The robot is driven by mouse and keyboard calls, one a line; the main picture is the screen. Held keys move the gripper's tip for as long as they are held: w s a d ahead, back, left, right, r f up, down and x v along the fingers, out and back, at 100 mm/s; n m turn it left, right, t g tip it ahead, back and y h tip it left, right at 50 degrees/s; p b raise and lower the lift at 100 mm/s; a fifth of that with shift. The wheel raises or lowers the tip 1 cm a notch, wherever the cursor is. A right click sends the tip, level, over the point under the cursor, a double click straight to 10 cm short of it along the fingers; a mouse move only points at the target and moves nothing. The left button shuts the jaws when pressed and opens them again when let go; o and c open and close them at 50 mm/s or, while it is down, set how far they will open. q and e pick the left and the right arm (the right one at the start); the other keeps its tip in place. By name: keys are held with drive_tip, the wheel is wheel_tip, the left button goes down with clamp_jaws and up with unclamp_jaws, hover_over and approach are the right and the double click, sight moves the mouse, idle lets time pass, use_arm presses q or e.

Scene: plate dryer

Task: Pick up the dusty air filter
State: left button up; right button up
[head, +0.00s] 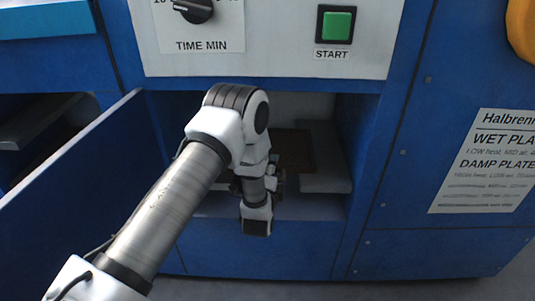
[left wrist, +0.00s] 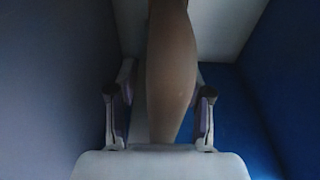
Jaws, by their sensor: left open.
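The dusty air filter (head: 292,150) is a dark brown panel inside the open compartment in the head view, partly hidden by my left arm. In the left wrist view a brown-grey upright piece (left wrist: 171,65), which looks like the filter, runs down the middle between the fingers. My left gripper (left wrist: 160,108) is open, with one finger on each side of that piece and a visible gap on both sides. In the head view my left gripper (head: 274,180) is at the compartment mouth, mostly hidden by its own wrist. My right gripper is not in view.
The compartment has blue walls (head: 361,150) and a pale block (head: 325,170) at its right. An open blue door (head: 85,180) stands at the left. Above are a timer knob (head: 194,8) and a green START button (head: 337,25). A paper notice (head: 485,165) is at the right.

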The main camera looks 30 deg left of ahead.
use_arm(q)
drive_tip(key=shift+w, duration=0.1)
drive_tip(key=shift+r, duration=0.1)
clamp_jaws()
